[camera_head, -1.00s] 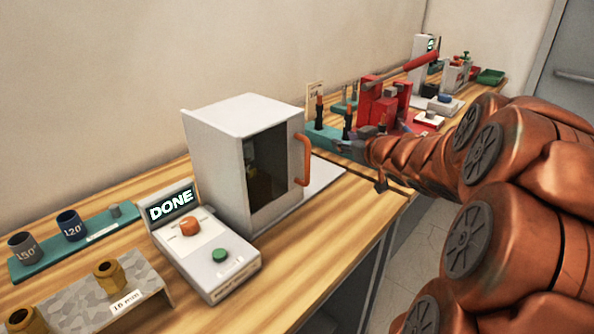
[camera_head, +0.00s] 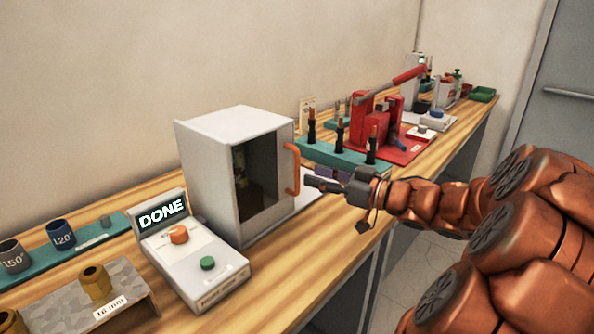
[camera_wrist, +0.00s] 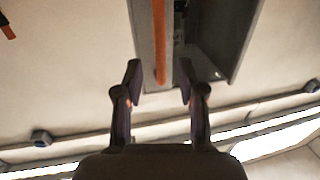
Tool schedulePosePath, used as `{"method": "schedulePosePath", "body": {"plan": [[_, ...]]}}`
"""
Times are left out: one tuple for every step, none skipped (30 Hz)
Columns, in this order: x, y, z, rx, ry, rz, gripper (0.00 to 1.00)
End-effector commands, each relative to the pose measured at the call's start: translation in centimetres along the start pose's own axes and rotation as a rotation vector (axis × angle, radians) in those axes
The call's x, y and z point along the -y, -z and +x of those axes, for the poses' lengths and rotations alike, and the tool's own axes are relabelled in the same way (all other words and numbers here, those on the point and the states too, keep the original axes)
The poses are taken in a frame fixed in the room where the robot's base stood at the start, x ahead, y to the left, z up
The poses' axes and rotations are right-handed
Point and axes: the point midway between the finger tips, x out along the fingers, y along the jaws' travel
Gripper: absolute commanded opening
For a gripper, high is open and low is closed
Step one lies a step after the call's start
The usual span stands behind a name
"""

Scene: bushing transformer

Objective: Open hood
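The hood is a white box (camera_head: 205,180) with a dark window (camera_head: 262,172) on its front, and a brown object shows dimly inside. Its orange handle (camera_head: 292,168) stands upright at the right edge of the front. My gripper (camera_head: 318,184) is just right of the handle, pointing at its lower part. In the wrist view my gripper (camera_wrist: 160,82) is open, with its two dark fingers apart. The orange handle (camera_wrist: 159,40) lines up with the gap between them, nearer the left finger. I see no finger closed on it.
A control box (camera_head: 195,255) reading "DONE" stands left of the hood, with orange and green buttons. A teal rack (camera_head: 345,157) and a red press (camera_head: 375,125) stand behind my gripper. A stand (camera_head: 115,290) with brass fittings is at front left.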

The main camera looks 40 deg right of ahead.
Motion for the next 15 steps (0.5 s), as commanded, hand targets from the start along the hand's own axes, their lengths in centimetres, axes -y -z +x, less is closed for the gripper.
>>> {"method": "schedulePosePath", "body": {"plan": [[0.2,0.1,0.7,-0.002,0.005,0.001,0.39],[0.2,0.1,1.0,-0.002,0.006,0.001,0.39],[0.1,0.1,1.4,-0.003,0.006,0.000,0.39],[0.1,0.1,1.7,-0.003,0.005,0.000,0.39],[0.1,0.1,2.0,-0.003,0.004,0.000,0.39],[0.1,0.1,2.4,-0.002,0.004,0.000,0.39],[0.1,0.1,2.8,-0.001,0.004,0.000,0.39],[0.1,0.1,3.0,-0.002,0.005,0.000,0.39],[0.2,0.1,3.5,-0.003,0.006,0.001,0.39],[0.2,0.1,3.7,-0.003,0.005,0.000,0.39],[0.1,0.1,4.0,-0.003,0.004,0.000,0.39],[0.1,0.1,4.3,-0.001,0.004,-0.001,0.39],[0.1,0.1,4.5,-0.001,0.003,-0.001,0.39],[0.1,0.1,4.7,0.000,0.003,-0.001,0.39],[0.1,0.1,5.0,-0.001,0.004,-0.001,0.39]]}}
